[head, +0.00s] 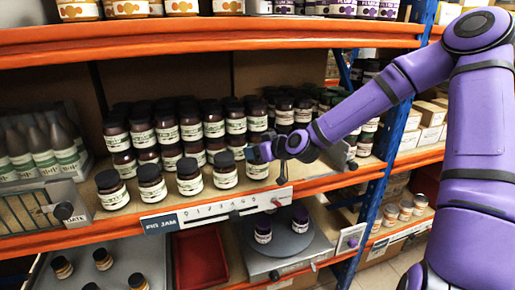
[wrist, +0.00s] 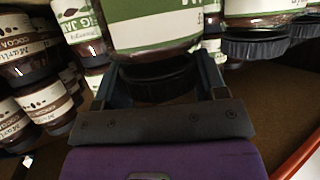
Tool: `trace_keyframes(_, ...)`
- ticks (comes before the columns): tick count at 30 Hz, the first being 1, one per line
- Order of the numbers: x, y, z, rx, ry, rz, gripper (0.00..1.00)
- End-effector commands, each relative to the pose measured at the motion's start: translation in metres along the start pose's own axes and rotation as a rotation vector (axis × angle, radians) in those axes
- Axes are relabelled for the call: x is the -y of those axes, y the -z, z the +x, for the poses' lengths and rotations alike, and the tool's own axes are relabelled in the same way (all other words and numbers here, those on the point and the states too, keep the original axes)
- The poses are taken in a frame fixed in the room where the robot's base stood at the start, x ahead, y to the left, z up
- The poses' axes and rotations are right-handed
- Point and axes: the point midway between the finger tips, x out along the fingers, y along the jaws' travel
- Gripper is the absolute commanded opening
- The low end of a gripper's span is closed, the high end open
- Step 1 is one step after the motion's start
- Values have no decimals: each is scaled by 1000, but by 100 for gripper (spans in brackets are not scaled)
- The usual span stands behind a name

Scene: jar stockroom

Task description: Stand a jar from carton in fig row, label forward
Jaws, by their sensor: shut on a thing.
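My gripper (head: 262,152) is shut on the lid of a dark jar (head: 257,169) with a cream and green label, at the right end of the front row on the middle shelf. In the wrist view the fingers (wrist: 165,88) lie on both sides of its black lid, and the jar's green label (wrist: 150,22) shows. Other front-row jars, such as the nearest one (head: 224,172), stand to its left with labels facing out. The shelf edge tag (head: 160,223) reads FIG JAM. I cannot tell whether the held jar touches the shelf. I cannot pick out the carton.
Several dark jars (head: 190,128) stand packed behind the front row. Jars labelled COCOA (wrist: 25,60) show in the wrist view. A blue upright (head: 385,150) stands right of the bay. Below are a turntable (head: 290,243) with purple-lidded jars and a red bin (head: 200,260).

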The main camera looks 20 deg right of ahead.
Motion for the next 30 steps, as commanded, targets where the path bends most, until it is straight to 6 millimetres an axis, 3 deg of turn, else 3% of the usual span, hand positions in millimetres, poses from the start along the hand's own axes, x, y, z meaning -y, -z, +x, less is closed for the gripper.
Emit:
trace_keyframes(15, -1, 1, 0, -4, 284, -117, 0)
trace_keyframes(30, 0, 1, 0, -2, 322, -136, 0)
